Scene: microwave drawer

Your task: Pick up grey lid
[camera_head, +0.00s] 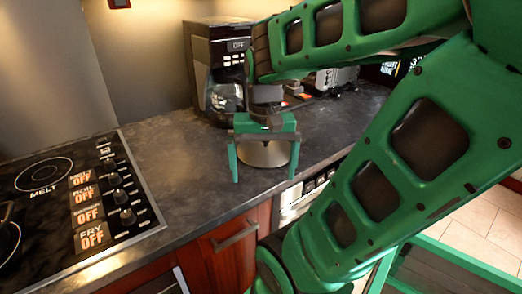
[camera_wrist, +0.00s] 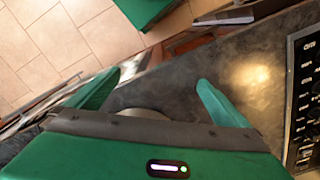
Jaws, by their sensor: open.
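The grey lid (camera_head: 262,154) lies on the dark counter near its front edge, under my gripper. My gripper (camera_head: 264,174) is open and points down, with one green finger on each side of the lid. In the wrist view my gripper (camera_wrist: 155,90) shows its two fingers spread apart. A curved grey edge of the lid (camera_wrist: 143,113) shows between them, and the gripper body hides the rest. I cannot tell whether the fingers touch the lid.
A stove top (camera_head: 75,200) with knobs is on the left. A coffee maker (camera_head: 215,70) stands behind the gripper, and a toaster (camera_head: 337,78) is further back. The counter (camera_head: 185,165) between stove and gripper is clear. A drawer handle (camera_head: 235,236) is below the front edge.

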